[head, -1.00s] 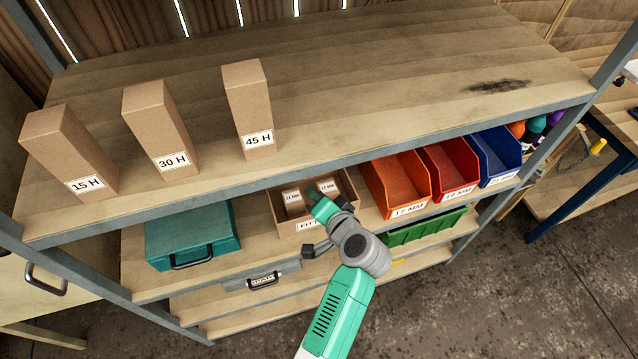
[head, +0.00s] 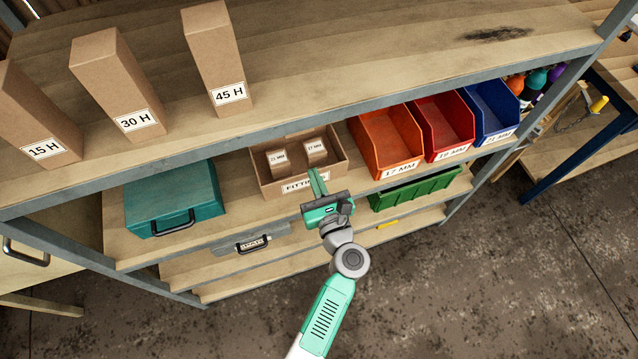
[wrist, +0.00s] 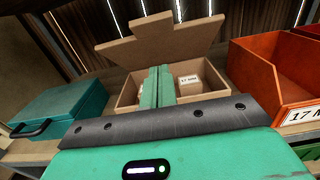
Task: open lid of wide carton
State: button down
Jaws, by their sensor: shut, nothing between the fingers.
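The wide carton (head: 273,190), labelled FITTINGS, sits on the shelf under the top board. Its lid (wrist: 170,42) stands raised at the back in the wrist view, with a stepped flap edge. Two small labelled boxes lie inside: one on the left (head: 279,160) and one on the right (head: 315,150). My gripper (head: 315,176) is at the carton's front, its green fingers together and pointing toward it. In the wrist view the shut fingers (wrist: 157,80) cover the middle of the carton's opening. I cannot tell whether they touch the front wall.
A teal case (head: 172,198) stands left of the carton. Orange (head: 387,142), red (head: 442,125) and blue (head: 490,108) bins stand to its right. The top board (head: 330,75) overhangs the carton and bears tall boxes. A green bin (head: 420,187) sits below.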

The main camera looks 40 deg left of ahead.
jog(key=w+a+r, duration=0.3)
jog(key=w+a, duration=0.1)
jog(key=a, duration=0.2)
jog(key=shift+a, duration=0.2)
